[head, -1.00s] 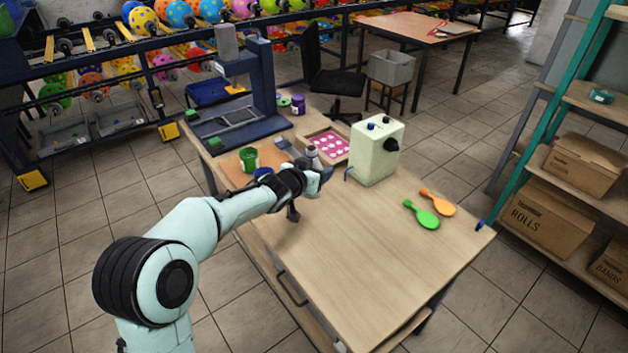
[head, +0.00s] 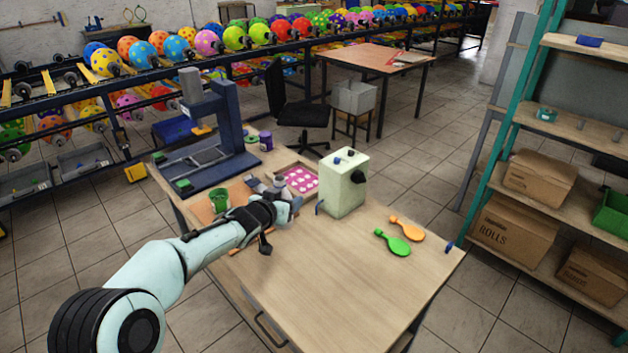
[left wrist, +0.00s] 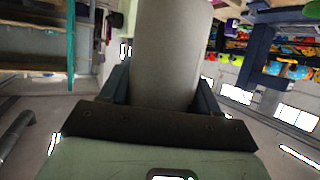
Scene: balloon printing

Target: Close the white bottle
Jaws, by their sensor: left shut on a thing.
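My left gripper (head: 284,208) is over the workbench, just in front of the tray of pink and white pieces. In the left wrist view it is shut on a plain pale cylinder, the white bottle (left wrist: 168,55), which stands between the two dark fingers. In the head view the gripper and wrist mostly hide the bottle. A small grey item (head: 280,184) shows right behind the gripper. My right gripper is not in view.
A pale green machine (head: 343,184) stands right of the gripper. A green cup (head: 219,199) is at left, with a blue press (head: 208,140) behind. Green (head: 393,243) and orange (head: 407,228) paddles lie at right. The bench's front middle is clear.

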